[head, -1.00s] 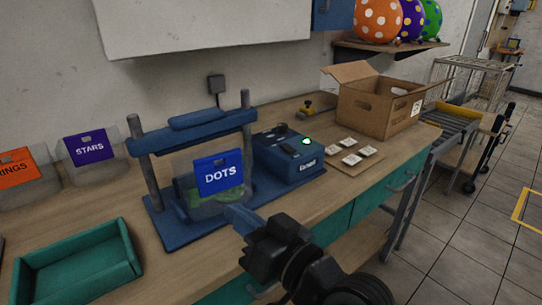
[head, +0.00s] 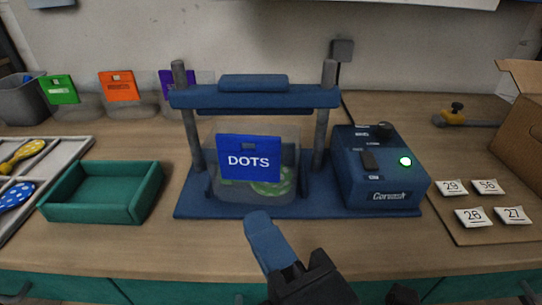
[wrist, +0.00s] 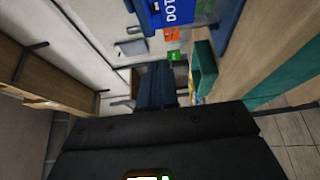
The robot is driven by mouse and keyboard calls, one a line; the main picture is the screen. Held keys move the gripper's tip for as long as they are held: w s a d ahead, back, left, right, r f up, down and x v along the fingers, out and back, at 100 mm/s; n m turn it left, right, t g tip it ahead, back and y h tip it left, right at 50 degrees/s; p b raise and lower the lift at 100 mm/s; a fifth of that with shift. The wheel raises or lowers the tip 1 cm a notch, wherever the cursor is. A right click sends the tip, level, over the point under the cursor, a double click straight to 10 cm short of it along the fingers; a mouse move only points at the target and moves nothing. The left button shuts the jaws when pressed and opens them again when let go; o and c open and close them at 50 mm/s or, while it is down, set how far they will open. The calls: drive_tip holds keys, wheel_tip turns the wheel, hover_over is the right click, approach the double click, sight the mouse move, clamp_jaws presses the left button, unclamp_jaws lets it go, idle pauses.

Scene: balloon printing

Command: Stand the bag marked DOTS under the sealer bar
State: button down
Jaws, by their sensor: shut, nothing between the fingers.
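The bag marked DOTS (head: 250,190) is clear with a blue header and stands upright on the sealer's base, between its two posts. Something green shows in its lower part. The blue sealer bar (head: 255,97) is up, above the bag's header. My gripper (head: 262,220) is shut and empty, in front of the sealer base and below the bag, apart from the header. In the wrist view the DOTS header (wrist: 172,12) shows at the top edge, and the dark gripper body fills the lower part.
A green tray (head: 103,215) stands left of the sealer. Bags with green, orange and purple headers (head: 120,86) stand behind it. The control box (head: 378,175) with a lit green lamp is at right, near several numbered cards (head: 484,187). A cardboard box (head: 522,120) stands far right.

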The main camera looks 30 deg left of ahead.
sight(241, 148)
drive_tip(key=x, duration=0.4)
drive_tip(key=w+p+x, duration=0.1)
drive_tip(key=x, duration=0.2)
drive_tip(key=w+d+x, duration=0.1)
drive_tip(key=x, duration=0.3)
drive_tip(key=shift+w+a+r+p, duration=0.1)
drive_tip(key=shift+w+a+p, duration=0.05)
drive_tip(key=shift+a+p, duration=0.15)
drive_tip(key=shift+w, duration=0.5)
drive_tip(key=shift+w+a+f+b, duration=0.15)
drive_tip(key=shift+w+f+b, duration=0.05)
drive_tip(key=shift+w+b, duration=0.4)
drive_tip(key=shift+w+r+b, duration=0.1)
drive_tip(key=shift+w+b, duration=0.1)
drive_tip(key=shift+b, duration=0.1)
